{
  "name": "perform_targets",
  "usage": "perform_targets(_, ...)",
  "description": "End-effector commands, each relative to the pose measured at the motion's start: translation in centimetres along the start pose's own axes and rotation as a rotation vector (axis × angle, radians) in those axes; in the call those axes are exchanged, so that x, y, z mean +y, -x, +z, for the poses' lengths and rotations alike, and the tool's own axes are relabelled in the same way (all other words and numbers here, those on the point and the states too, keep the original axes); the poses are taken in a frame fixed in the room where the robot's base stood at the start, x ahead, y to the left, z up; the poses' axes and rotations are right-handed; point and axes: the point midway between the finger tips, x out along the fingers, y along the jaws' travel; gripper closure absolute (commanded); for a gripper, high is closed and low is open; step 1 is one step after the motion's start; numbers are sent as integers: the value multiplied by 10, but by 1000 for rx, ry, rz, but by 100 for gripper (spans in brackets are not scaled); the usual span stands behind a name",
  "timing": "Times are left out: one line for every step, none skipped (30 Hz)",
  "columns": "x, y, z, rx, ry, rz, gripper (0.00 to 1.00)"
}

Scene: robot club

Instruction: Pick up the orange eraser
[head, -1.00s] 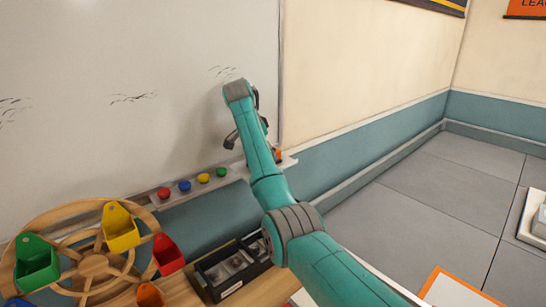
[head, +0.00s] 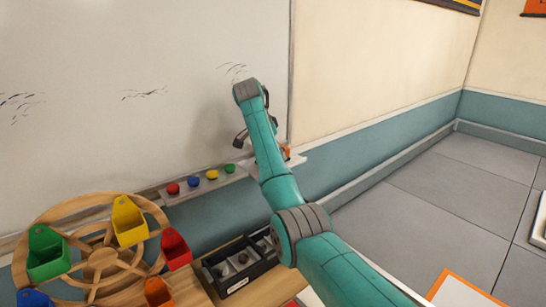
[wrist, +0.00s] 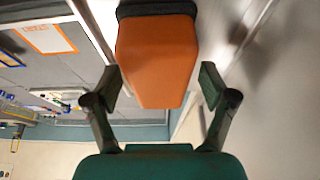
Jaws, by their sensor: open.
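The orange eraser (wrist: 157,55) fills the upper middle of the wrist view, with a dark band along its top end. My gripper (wrist: 160,86) is open, with one finger on each side of the eraser's near end. A gap shows between each finger and the eraser. In the head view, a small orange part of the eraser (head: 286,151) shows at the right end of the whiteboard ledge (head: 240,170). My arm hides the rest of it and most of the gripper there.
Several coloured round pieces (head: 192,182) sit on the ledge left of my arm. The whiteboard (head: 130,70) rises close behind the gripper. Below are a wooden wheel with coloured bins (head: 103,260) and a black divided tray (head: 238,290).

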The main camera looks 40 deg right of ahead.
Motion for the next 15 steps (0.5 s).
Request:
perform_targets(0, 0, 0, 0, 0, 0, 17)
perform_targets(0, 0, 0, 0, 0, 0, 17)
perform_targets(0, 0, 0, 0, 0, 0, 22)
perform_targets(0, 0, 0, 0, 0, 0, 29)
perform_targets(0, 0, 0, 0, 0, 0, 37)
perform_targets(0, 0, 0, 0, 0, 0, 47)
perform_targets(0, 0, 0, 0, 0, 0, 54)
perform_targets(0, 0, 0, 0, 0, 0, 62)
perform_targets(0, 0, 0, 0, 0, 0, 72)
perform_targets(0, 0, 0, 0, 0, 0, 77)
perform_targets(0, 0, 0, 0, 0, 0, 77)
perform_targets(0, 0, 0, 0, 0, 0, 78)
perform_targets(0, 0, 0, 0, 0, 0, 78)
perform_targets(0, 0, 0, 0, 0, 0, 80)
perform_targets(0, 0, 0, 0, 0, 1, 81)
